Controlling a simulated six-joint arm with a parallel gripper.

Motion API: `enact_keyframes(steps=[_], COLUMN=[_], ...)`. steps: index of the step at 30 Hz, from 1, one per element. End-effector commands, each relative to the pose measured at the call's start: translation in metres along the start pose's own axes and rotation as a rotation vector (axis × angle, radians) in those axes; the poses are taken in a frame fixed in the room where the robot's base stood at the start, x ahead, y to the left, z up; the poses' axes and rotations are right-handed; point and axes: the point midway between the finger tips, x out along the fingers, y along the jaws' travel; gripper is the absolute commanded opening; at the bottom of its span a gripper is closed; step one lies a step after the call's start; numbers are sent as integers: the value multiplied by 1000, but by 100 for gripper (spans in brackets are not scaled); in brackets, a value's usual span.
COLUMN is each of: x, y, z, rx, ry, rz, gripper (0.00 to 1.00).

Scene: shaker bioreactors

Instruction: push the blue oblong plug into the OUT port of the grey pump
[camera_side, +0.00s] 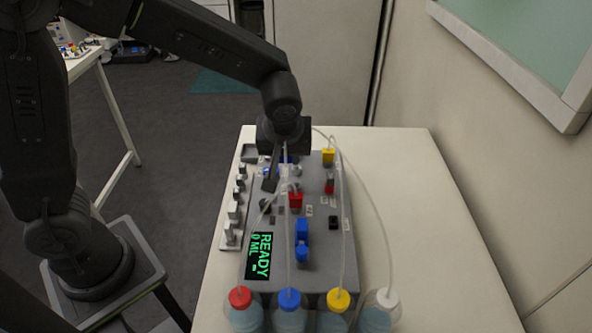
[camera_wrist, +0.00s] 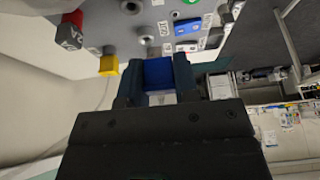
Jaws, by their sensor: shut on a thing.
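My gripper (camera_wrist: 157,85) is shut on the blue oblong plug (camera_wrist: 158,72) in the wrist view. The plug sits between the two fingers, with its end towards the grey pump face (camera_wrist: 105,22). A white label (camera_wrist: 163,28) that seems to read OUT lies just beyond the plug. In the side view my gripper (camera_side: 283,165) is over the far end of the grey pump (camera_side: 325,270) and mostly hides the plug. Whether the plug touches the OUT port is hidden.
A yellow plug (camera_side: 328,157), a red block (camera_side: 296,201) and blue blocks (camera_side: 302,232) stand on the pump. Thin clear tubes arch over it to several bottles (camera_side: 290,315) in front. A row of grey knobs (camera_side: 234,211) lies left. The table (camera_side: 420,230) is clear at right.

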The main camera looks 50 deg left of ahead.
Motion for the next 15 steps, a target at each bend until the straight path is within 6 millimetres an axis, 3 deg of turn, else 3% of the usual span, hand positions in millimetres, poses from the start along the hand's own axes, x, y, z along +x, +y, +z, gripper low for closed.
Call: enact_keyframes(steps=[3,9,15], x=[-11,-24,-30], y=[-26,-58,-73], z=[-21,-48,-61], rx=[-9,-7,-2], ry=[2,1,0], rz=[2,1,1], gripper=[4,4,4])
